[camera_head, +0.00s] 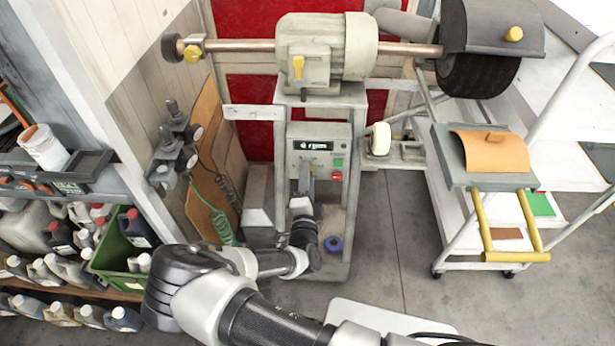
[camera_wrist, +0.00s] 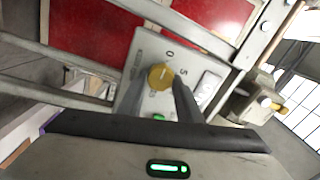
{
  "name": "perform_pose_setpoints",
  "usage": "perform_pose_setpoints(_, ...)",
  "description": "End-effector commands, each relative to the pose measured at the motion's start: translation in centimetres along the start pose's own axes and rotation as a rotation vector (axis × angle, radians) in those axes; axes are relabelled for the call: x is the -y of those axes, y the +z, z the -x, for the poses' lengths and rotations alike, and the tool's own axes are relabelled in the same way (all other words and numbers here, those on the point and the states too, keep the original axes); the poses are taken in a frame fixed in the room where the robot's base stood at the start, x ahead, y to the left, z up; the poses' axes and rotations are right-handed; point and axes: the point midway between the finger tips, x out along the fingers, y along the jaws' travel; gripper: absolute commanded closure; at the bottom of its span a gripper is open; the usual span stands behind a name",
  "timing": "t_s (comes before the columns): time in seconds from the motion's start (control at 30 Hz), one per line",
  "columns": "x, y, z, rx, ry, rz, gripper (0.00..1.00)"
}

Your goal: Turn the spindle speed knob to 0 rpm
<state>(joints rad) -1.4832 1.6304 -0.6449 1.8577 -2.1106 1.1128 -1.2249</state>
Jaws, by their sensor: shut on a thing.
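The spindle speed knob (camera_wrist: 160,76) is a round yellow knob with a pale pointer line, on a light grey panel (camera_wrist: 148,46). Characters that look like 0 and 5 are printed near it. My gripper (camera_wrist: 160,78) has one dark finger on each side of the knob and is shut on it. In the head view my gripper (camera_head: 306,178) reaches up to the control panel (camera_head: 335,134) and hides the knob. The small display (camera_head: 312,146) on that panel ends in "rpm"; its digit looks like 0 or 6, too small to be sure.
Green and red buttons (camera_head: 337,168) sit right of my gripper. The motor (camera_head: 325,45) with its shaft and a yellow switch (camera_head: 298,67) stands above. A white cart (camera_head: 455,225) is at right, a shelf of bottles (camera_head: 70,290) at left. Floor (camera_head: 385,260) between is clear.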

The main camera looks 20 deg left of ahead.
Motion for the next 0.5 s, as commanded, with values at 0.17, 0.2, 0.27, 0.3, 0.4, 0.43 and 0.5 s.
perform_pose_setpoints(0.17,0.01,0.07,0.01,0.002,0.000,0.004,0.90)
perform_pose_setpoints(0.2,0.01,0.06,0.01,0.002,0.000,0.004,0.90)
perform_pose_setpoints(0.27,0.01,0.06,0.01,0.002,0.000,0.004,0.90)
perform_pose_setpoints(0.3,0.01,0.06,0.01,0.002,0.000,0.004,0.90)
perform_pose_setpoints(0.4,0.01,0.06,0.01,0.002,0.000,0.004,0.55)
perform_pose_setpoints(0.43,0.01,0.05,0.01,0.002,0.000,0.004,0.49)
perform_pose_setpoints(0.5,0.00,0.04,0.01,0.001,0.000,0.003,0.49)
